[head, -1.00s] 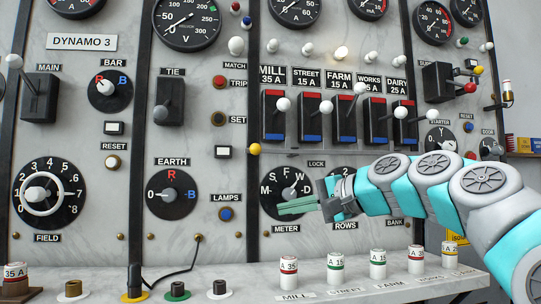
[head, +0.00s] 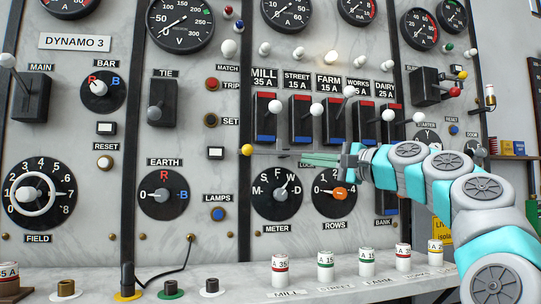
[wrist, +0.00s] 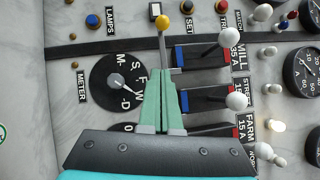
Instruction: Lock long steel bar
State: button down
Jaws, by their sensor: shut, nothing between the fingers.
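The long steel bar (head: 275,153) lies about level below the row of feeder switches, with a yellow ball knob (head: 247,150) at its left end. In the wrist view the bar (wrist: 163,48) runs from its yellow knob (wrist: 162,21) to my fingertips, and the rest is hidden behind the fingers. My gripper (head: 303,158) comes in from the right with its green fingers together and empty. Its tips (wrist: 160,80) are close to the bar; I cannot tell whether they touch it. The LOCK label is mostly covered by my gripper.
Feeder switches (head: 265,118) with white ball handles jut out just above the bar. A ledge (head: 230,285) with labelled fuses (head: 325,265) runs along the bottom.

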jog(key=s+a+p+x, duration=0.1)
jog(key=s+p+x, duration=0.1)
jog(key=x, duration=1.1)
jog(key=shift+a+p, duration=0.4)
jog(key=shift+p, duration=0.05)
jog(key=shift+s+r, duration=0.15)
jog(key=shift+s+a+b, duration=0.1)
jog(key=shift+s+a, duration=0.1)
jog(key=shift+a, duration=0.5)
jog(key=shift+s+a+b, duration=0.15)
jog(key=shift+s+a, duration=0.1)
jog(key=shift+a, duration=0.45)
jog(key=shift+s+a+b, duration=0.1)
jog(key=shift+s+a, duration=0.1)
jog(key=shift+a, duration=0.55)
